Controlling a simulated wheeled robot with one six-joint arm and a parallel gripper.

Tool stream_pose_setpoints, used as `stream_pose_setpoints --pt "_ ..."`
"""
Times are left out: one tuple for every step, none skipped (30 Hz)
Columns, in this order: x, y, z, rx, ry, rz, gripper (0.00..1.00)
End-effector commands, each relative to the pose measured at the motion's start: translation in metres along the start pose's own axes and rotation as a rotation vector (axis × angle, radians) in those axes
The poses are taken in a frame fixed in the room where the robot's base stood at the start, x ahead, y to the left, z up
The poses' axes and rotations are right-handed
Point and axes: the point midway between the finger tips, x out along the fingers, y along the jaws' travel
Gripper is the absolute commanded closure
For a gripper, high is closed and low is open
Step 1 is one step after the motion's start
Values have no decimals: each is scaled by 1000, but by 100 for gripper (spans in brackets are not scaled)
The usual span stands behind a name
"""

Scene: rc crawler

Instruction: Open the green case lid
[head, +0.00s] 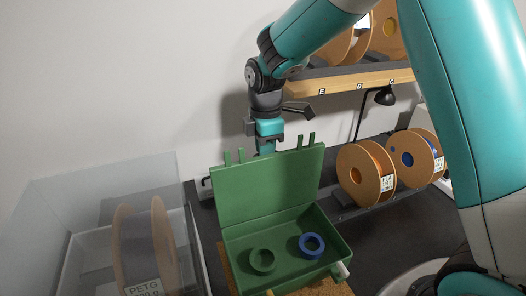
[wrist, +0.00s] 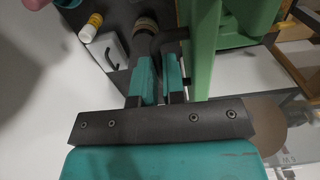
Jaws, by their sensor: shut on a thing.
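The green case (head: 285,238) sits open on the workbench in the head view, its lid (head: 265,187) standing nearly upright at the back. A dark green ring (head: 262,261) and a blue ring (head: 311,245) lie in its tray. My gripper (head: 266,147) is at the lid's top edge, near the middle, between two pairs of tabs.
Filament spools (head: 366,172) stand right of the case, below a wooden shelf (head: 350,84). A clear box with a spool (head: 148,250) stands at the left. A wall is behind.

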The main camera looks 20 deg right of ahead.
Motion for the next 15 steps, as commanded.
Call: stream_pose_setpoints --pt "3 3 -4 -9 -1 -6 100" --pt "4 4 -7 -13 -1 -6 100" --pt "4 4 -10 -18 -1 -7 100" --pt "4 3 -12 -21 -1 -7 100" --pt "4 3 -13 -24 -1 -8 100" --pt "4 3 -14 -26 -1 -8 100" --pt "4 3 -15 -27 -1 -9 100" --pt "5 2 -15 -27 -1 -9 100" --pt "5 2 -15 -27 0 -10 100" --pt "5 2 -15 -27 0 -10 85" --pt "5 2 -15 -27 -1 -10 79" --pt "5 2 -15 -27 -1 -10 79" --pt "5 2 -14 -26 -1 -9 79" --pt "4 3 -14 -25 -1 -9 79" --pt "4 3 -14 -25 -1 -8 79"
